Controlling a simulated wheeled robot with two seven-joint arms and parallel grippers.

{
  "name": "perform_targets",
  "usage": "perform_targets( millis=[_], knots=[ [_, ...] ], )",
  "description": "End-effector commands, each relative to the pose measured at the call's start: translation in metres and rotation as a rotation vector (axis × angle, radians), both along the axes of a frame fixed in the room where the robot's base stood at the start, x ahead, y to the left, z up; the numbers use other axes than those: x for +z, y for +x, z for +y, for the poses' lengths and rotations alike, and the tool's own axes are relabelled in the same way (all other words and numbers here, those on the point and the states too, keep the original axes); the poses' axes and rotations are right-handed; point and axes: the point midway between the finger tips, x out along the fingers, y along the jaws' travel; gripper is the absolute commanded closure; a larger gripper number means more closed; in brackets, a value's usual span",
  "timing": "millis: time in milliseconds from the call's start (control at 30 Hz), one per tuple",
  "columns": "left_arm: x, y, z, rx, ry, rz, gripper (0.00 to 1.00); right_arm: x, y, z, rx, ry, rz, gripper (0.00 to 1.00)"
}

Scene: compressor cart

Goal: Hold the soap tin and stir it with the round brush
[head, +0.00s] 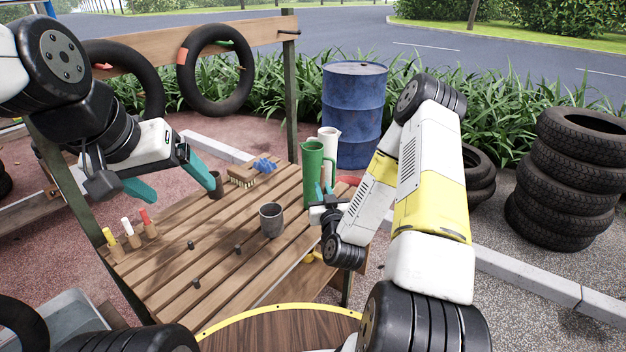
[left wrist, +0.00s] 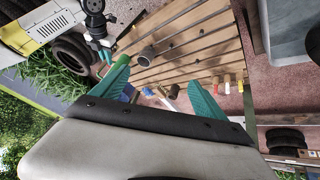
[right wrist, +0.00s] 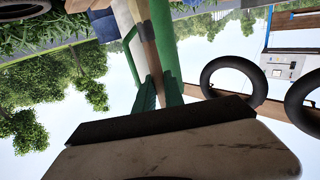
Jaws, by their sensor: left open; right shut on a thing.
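A grey metal tin (head: 271,220), most likely the soap tin, stands upright and open-topped on the slatted bench; it also shows in the left wrist view (left wrist: 147,54). A small dark brown cup-like piece (head: 215,184) stands farther left; I cannot tell if it is the round brush. A block brush with pale bristles (head: 242,177) lies behind it. My left gripper (head: 172,182) is open and empty above the bench's left side, beside the brown piece.
A white jug (head: 329,147) stands behind the green one. A blue cloth-like item (head: 265,165) lies near the block brush. Coloured markers (head: 128,228) stand at the bench's left edge. Several dark pegs rise from the slats. A blue drum (head: 353,115) and stacked tyres (head: 567,165) stand beyond.

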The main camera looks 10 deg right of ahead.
Motion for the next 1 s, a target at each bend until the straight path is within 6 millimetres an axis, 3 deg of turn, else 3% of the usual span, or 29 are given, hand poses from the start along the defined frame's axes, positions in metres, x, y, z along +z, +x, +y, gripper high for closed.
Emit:
perform_targets(
  millis=[267, 467, 767, 1000],
  knots=[
    [-0.013, 0.05, -0.012, 0.138, -0.144, 0.231, 0.17, 0.0, 0.0, 0.0, 0.0, 0.0, 0.0, 1.0],
    [-0.033, 0.093, -0.022, 0.257, -0.271, 0.413, 0.17, 0.0, 0.0, 0.0, 0.0, 0.0, 0.0, 1.0],
    [-0.081, 0.158, -0.033, 0.441, -0.471, 0.685, 0.17, 0.0, 0.0, 0.0, 0.0, 0.0, 0.0, 1.0],
    [-0.134, 0.207, -0.037, 0.591, -0.642, 0.901, 0.17, 0.0, 0.0, 0.0, 0.0, 0.0, 0.0, 1.0]
  ],
)
